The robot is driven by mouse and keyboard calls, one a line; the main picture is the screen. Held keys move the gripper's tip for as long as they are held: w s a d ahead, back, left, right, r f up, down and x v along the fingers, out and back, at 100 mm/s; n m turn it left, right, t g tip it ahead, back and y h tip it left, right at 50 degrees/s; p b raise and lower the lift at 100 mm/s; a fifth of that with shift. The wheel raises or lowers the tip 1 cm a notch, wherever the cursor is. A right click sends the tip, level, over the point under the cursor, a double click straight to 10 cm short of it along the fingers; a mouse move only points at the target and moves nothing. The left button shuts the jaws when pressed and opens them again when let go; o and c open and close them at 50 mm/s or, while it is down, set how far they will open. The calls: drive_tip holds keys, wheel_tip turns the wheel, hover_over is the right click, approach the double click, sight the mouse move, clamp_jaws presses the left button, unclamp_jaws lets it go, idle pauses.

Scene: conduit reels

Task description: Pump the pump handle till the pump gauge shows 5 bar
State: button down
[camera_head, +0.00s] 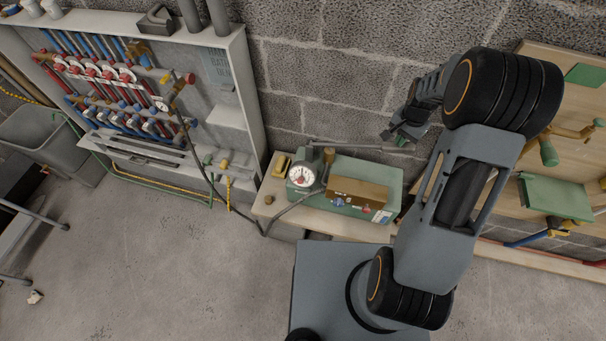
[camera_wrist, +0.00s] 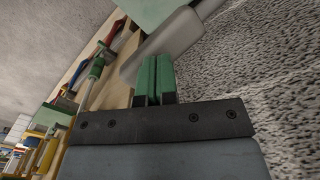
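The pump (camera_head: 393,185) is a green box on a low wooden bench, with a brown block on its front. Its round white pump gauge (camera_head: 301,175) faces me at the left end; the reading is too small to tell. The pump handle (camera_head: 350,146) is a thin grey bar, running almost level to the right above the box. My gripper (camera_head: 393,138) is at the handle's right end. In the wrist view my gripper (camera_wrist: 154,76) has its green fingers nearly together, with a pale grey bar (camera_wrist: 170,45), seemingly the handle, just beyond the tips. I see nothing between the fingers.
A dark hose (camera_head: 215,185) runs from the pump to the manifold rack (camera_head: 240,95) on the left. A block wall (camera_head: 345,65) stands close behind the pump. A wooden board (camera_head: 575,65) with green and brass fittings is at the right.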

drive_tip(key=shift+f+b, duration=0.6)
drive_tip(key=shift+f, duration=0.3)
idle(0.9)
drive_tip(key=shift+r, duration=0.2)
drive_tip(key=shift+r+p, duration=1.45)
drive_tip(key=shift+r, duration=0.45)
wheel_tip(320, 180, up, 5)
drive_tip(key=p, duration=0.3)
drive_tip(key=shift+p, duration=0.3)
